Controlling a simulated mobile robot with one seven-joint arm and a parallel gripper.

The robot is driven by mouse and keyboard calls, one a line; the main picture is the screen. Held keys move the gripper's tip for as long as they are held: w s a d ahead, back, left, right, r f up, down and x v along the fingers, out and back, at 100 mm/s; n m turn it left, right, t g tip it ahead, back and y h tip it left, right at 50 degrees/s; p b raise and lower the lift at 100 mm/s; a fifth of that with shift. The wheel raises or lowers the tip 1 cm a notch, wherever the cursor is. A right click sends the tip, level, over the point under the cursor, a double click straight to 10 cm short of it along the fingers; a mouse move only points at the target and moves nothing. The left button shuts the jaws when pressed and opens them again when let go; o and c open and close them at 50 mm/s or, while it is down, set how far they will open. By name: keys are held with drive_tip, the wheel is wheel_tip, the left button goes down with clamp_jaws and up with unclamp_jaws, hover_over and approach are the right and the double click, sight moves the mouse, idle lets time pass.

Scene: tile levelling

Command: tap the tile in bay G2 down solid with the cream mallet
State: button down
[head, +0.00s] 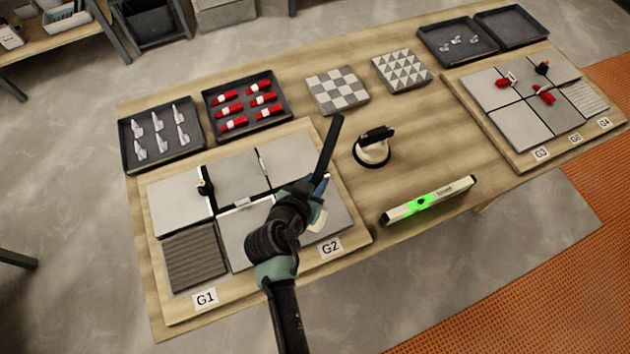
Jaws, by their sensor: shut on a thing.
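My gripper (305,197) is shut on a mallet over the right part of the left tile board. The mallet's black handle (330,148) slants up and away from the gripper. Its cream head (319,219) shows just beyond the gripper, low over the tile in bay G2 (339,213). I cannot tell whether the head touches the tile. The label G2 (330,248) sits at that bay's front edge. My arm and gripper hide part of this tile and the tile to its left (236,248).
Bay G1 (195,258) shows ridged grey adhesive. A suction cup lifter (373,150) and a spirit level (430,200) with a green glow lie right of the board. Trays of white clips (133,167) and red wedges (283,121) stand behind. Another tile board (518,168) is at right.

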drive_tip(key=shift+r, duration=0.1)
wheel_tip(320, 180, down, 6)
drive_tip(key=b, duration=0.5)
drive_tip(key=shift+r+b, duration=0.25)
drive_tip(key=shift+b, duration=0.1)
wheel_tip(320, 180, up, 6)
drive_tip(key=p, duration=0.5)
drive_tip(key=shift+f, duration=0.2)
